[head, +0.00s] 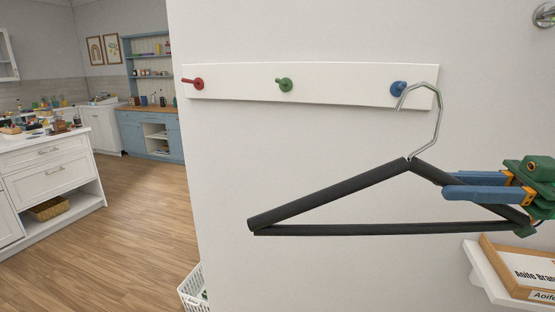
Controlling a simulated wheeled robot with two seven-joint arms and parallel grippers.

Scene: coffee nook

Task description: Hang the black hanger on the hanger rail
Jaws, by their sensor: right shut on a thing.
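The black hanger (330,194) is held up in front of the white wall, its long lower bar nearly level. Its silver hook (438,120) points up and its tip overlaps the blue peg (398,88) in the picture; I cannot tell whether they touch. The hanger rail (340,84) is a white board on the wall with a red peg (196,84), a green peg (284,85) and the blue peg. My right gripper (452,186), with blue fingers, is shut on the hanger's right arm. My left gripper is not in view.
A white shelf (480,272) at the lower right bears a wooden-framed sign (515,268). A white basket (194,291) stands on the floor by the wall's left edge. A metal fitting (544,14) is at the upper right. Open wooden floor (120,225) and white drawers (50,172) lie to the left.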

